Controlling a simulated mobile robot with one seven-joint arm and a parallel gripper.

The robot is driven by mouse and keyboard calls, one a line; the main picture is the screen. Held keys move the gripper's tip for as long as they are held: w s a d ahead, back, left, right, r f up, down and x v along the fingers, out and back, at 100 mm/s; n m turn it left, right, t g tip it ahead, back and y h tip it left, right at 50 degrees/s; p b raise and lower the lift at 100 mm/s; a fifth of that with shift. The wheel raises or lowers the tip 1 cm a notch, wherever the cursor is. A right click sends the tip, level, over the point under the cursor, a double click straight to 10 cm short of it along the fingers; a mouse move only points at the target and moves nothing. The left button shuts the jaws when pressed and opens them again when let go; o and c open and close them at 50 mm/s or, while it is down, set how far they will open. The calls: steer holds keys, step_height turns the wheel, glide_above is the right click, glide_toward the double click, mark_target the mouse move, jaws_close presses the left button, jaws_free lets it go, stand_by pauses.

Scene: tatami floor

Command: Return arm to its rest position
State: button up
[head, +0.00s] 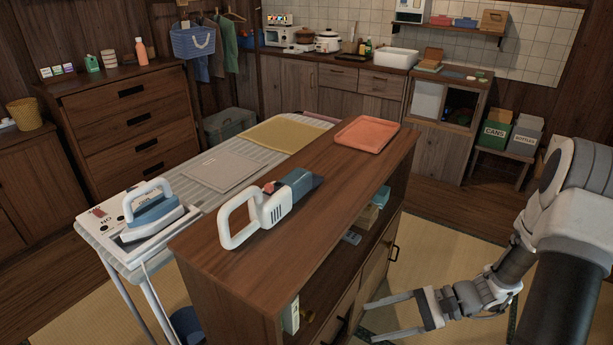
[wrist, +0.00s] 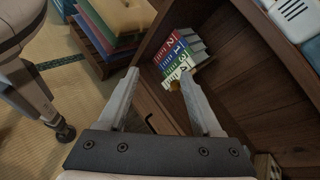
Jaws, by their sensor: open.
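My arm (head: 585,225) comes in from the right side of the head view and reaches down and left. My gripper (head: 370,322) is low beside the front of the wooden cabinet (head: 215,250), below its top. In the wrist view my gripper (wrist: 159,73) has its two fingers spread, with nothing held between them. Beyond the fingers, several numbered coloured spines (wrist: 178,55) stand inside an open shelf. Whether the fingers touch the cabinet cannot be told.
On the cabinet top are a white-handled blue appliance (head: 265,210) and a coral tray (head: 367,134). Behind it, an ironing board (head: 200,190) holds an iron (head: 155,215). Stacked coloured cushions (wrist: 115,20) lie near the gripper. Tatami floor (head: 440,265) is open at right of the cabinet.

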steer(key=s+r+n+t+h+p, duration=0.2)
steer(key=s+r+n+h+p, duration=0.1)
steer(key=r, duration=1)
steer(key=s+a+r+n+t+h+p, duration=0.1)
steer(key=s+r+n+h+p, duration=0.3)
steer(key=r, duration=1)
steer(key=s+r+n+t+h+p, duration=0.2)
steer(key=s+r+n+h+p, duration=0.2)
steer(key=r, duration=0.9)
steer(key=n+h+p, duration=0.1)
steer(key=h+p, duration=0.1)
steer(key=p, duration=0.1)
steer(key=shift+a+r+n+t+p, duration=0.3)
steer(key=shift+r+n+p, duration=0.05)
steer(key=shift+r+n, duration=0.05)
